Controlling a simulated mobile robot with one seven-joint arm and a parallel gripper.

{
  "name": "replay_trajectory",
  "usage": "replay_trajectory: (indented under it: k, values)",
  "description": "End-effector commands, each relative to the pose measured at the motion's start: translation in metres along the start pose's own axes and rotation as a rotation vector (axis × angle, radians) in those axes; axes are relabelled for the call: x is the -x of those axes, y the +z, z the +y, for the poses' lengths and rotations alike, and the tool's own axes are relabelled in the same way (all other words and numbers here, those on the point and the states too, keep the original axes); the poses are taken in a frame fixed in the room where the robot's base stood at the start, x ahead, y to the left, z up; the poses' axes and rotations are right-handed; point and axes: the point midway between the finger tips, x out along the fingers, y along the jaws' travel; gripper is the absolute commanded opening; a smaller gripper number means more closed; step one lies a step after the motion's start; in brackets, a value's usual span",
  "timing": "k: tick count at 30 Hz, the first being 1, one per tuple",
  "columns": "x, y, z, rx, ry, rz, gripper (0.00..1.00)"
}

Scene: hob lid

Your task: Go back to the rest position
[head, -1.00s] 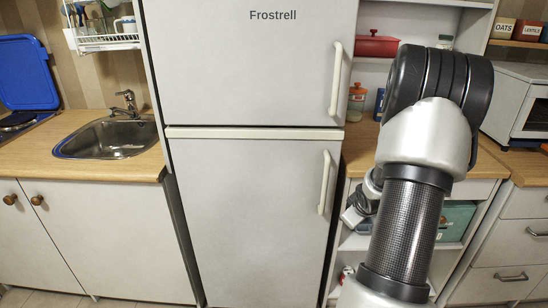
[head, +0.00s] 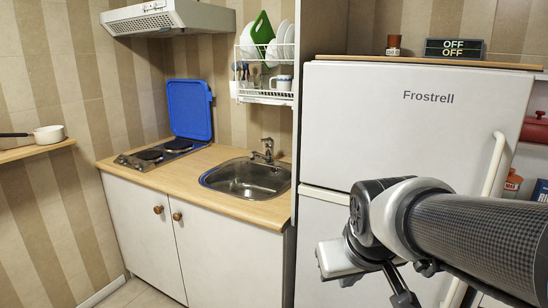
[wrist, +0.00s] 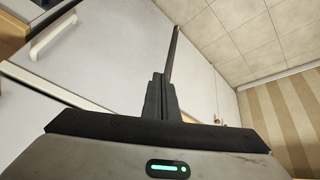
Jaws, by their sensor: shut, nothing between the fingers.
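In the head view my arm reaches in from the right edge, in front of the fridge (head: 400,120). My wrist end hangs low before the fridge's lower door; the fingers are hard to make out there. In the wrist view my gripper (wrist: 175,45) shows as dark fingers pressed together, with nothing between them. It is apart from any object I can see. The hob (head: 155,155) sits at the left end of the counter, and its blue lid (head: 189,109) stands upright, open, behind it.
A counter (head: 255,212) with a sink (head: 246,179) lies left of the fridge. A dish rack (head: 265,97) hangs above it. A small shelf with a pan (head: 50,134) is on the left wall. The floor left of my arm looks free.

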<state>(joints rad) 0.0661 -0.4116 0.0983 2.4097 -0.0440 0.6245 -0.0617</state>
Motion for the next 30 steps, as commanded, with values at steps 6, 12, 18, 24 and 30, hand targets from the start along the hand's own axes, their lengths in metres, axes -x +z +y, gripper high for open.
replay_trajectory:
  k: [6,12,18,24,30]
  values:
    - [0.022,0.055,-0.011,-0.078,-0.034,-0.008,0.0]
    - [0.042,0.091,-0.008,-0.142,-0.053,-0.022,0.0]
    - [0.086,0.064,-0.002,-0.138,-0.051,-0.026,0.0]
    - [0.135,0.035,0.004,-0.138,-0.05,-0.025,0.0]
    - [0.186,0.007,0.011,-0.137,-0.05,-0.025,0.0]
